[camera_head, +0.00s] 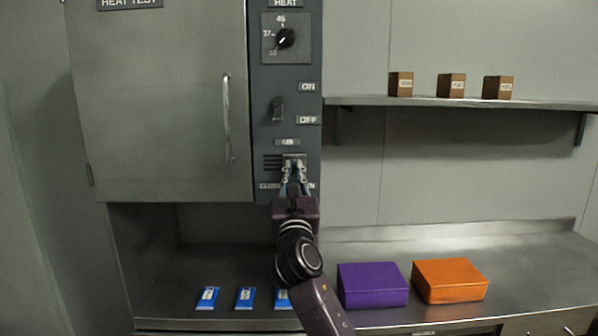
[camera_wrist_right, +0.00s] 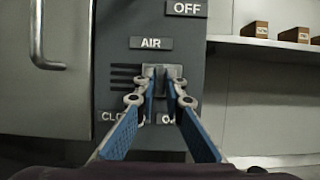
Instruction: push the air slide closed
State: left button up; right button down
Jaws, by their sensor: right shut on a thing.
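The air slide (camera_head: 293,158) is a small grey knob below the AIR label on the dark control panel (camera_head: 262,130). In the right wrist view the air slide (camera_wrist_right: 162,76) sits to the right of several dark vent slots (camera_wrist_right: 125,77). My right gripper (camera_head: 294,170) is at the slide with its fingertips shut on it; the fingers (camera_wrist_right: 160,84) hide part of the knob and of the lettering below. The CLOSED label is at the left below the slide and the OPEN label at the right, both partly covered. My left gripper is not in view.
The steel cabinet door (camera_head: 160,100) with its handle (camera_head: 228,118) is left of the panel. A switch (camera_head: 278,108) and dial (camera_head: 286,39) are above the slide. Blue packets (camera_head: 245,297), a purple box (camera_head: 372,285) and an orange box (camera_head: 449,281) lie below. A shelf (camera_head: 460,102) holds brown blocks.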

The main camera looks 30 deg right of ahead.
aim_at(269, 173)
jog(key=w+a, duration=0.2)
jog(key=a, duration=0.1)
jog(key=w+a, duration=0.1)
jog(key=a, duration=0.1)
jog(key=shift+s+d, duration=0.1)
jog(key=c, duration=2)
grip_release()
jog(key=shift+a, duration=0.25)
jog(key=shift+d, duration=0.1)
jog(key=shift+s+f, duration=0.15)
jog(key=shift+f, duration=0.05)
jog(key=v, duration=1.1)
jog(key=shift+s+a, duration=0.15)
jog(key=shift+a, duration=0.1)
